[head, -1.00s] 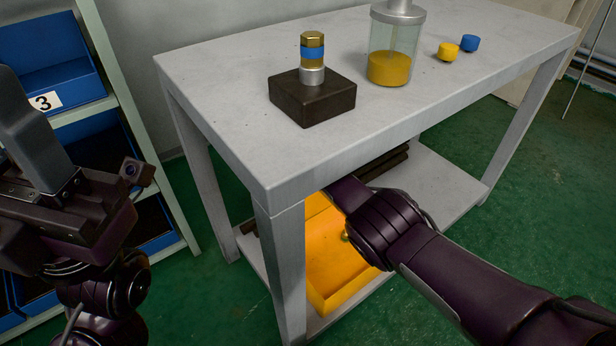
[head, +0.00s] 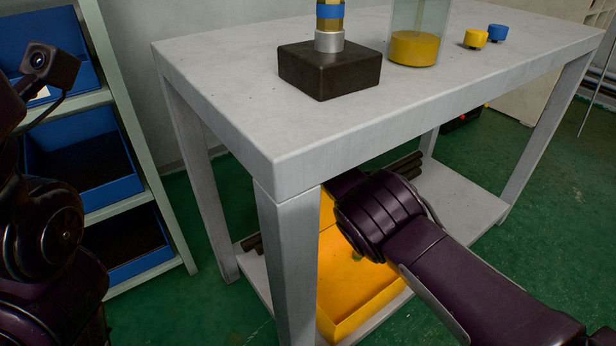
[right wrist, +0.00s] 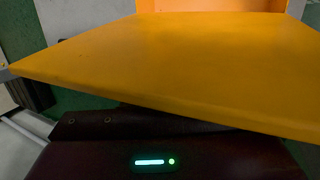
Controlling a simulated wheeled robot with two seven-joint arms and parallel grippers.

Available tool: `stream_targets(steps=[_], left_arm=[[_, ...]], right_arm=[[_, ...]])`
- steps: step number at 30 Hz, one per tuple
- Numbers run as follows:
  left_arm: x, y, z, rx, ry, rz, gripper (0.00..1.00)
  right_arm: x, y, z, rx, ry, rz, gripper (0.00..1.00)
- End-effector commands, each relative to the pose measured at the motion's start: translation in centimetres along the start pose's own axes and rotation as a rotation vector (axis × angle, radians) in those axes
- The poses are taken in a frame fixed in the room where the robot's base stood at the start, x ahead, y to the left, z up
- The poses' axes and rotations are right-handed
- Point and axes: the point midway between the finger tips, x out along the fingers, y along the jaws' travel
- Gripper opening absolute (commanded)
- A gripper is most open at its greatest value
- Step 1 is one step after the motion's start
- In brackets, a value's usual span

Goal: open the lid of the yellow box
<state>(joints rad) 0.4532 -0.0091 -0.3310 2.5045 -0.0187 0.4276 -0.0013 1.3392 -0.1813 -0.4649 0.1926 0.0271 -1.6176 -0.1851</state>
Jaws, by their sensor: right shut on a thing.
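The yellow box (head: 352,298) sits on the lower shelf under the table, its open inside partly showing. A yellow upright part (head: 327,211), apparently its lid, shows behind the table leg. My right arm reaches in under the tabletop, and its gripper is hidden there in the head view. In the right wrist view a flat yellow panel (right wrist: 180,70), apparently the lid, crosses right in front of my right gripper (right wrist: 165,150). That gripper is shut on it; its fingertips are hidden. My left arm is at the left edge of the head view, its gripper out of frame.
The grey table (head: 230,95) overhangs the box, and its front leg (head: 290,270) stands close beside it. On top are a dark block (head: 330,75) with a post, a jar (head: 415,45) and two small caps. Dark pipes (head: 405,167) lie on the lower shelf (head: 465,200).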

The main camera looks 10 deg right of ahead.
Motion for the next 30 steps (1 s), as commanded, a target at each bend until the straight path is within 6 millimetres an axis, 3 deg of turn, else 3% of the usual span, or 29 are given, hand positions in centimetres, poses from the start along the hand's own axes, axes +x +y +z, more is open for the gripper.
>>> stream_targets(steps=[9,10,15,30], left_arm=[[0.02,-0.03,-0.02,0.001,0.001,-0.001,0.36],[0.02,-0.03,-0.02,0.001,0.001,-0.001,0.36],[0.03,-0.01,-0.04,0.000,0.001,0.000,0.36],[0.55,-0.12,0.23,0.001,-0.003,0.001,0.36]], right_arm=[[0.16,-0.01,0.06,0.000,-0.003,-0.001,0.00],[0.16,-0.01,0.06,0.000,-0.003,-0.001,0.26],[0.11,-0.01,0.05,0.000,-0.002,-0.001,0.47],[-0.21,0.10,0.04,0.001,0.005,0.000,0.47]])
